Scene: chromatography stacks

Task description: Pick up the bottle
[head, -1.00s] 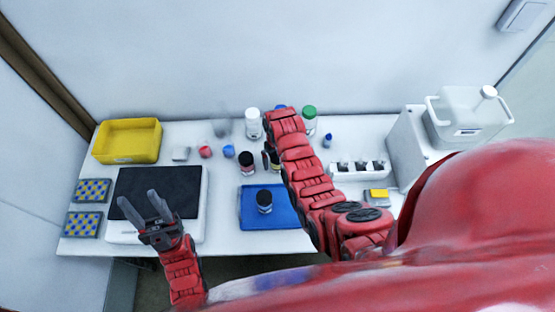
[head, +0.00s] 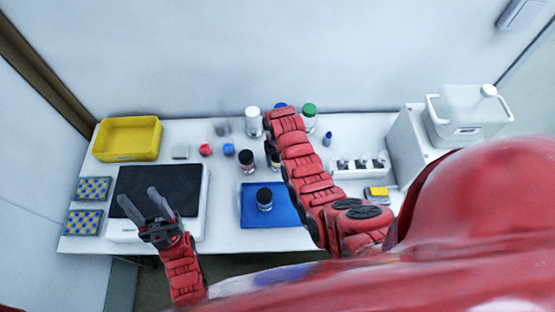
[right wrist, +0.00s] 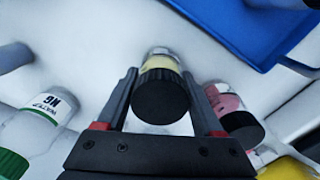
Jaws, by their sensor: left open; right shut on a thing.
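My right gripper (right wrist: 160,80) is shut on a bottle with a black cap (right wrist: 160,98) and a pale yellow label, its fingers on either side of it. In the head view this bottle (head: 274,161) is mostly hidden behind my right forearm. I cannot tell whether it is clear of the table. A second black-capped bottle with a pink label (right wrist: 222,98) is beside the right finger; it also shows in the head view (head: 246,161). Another dark-capped bottle (head: 264,200) stands on the blue tray. My left gripper (head: 138,197) is open and empty over the black-topped device.
White-capped (head: 253,122) and green-capped (head: 309,117) bottles stand at the back. A yellow bin (head: 127,140) is at the back left, a white vial rack (head: 358,171) at the right. The blue tray (head: 288,216) has free room right of its bottle.

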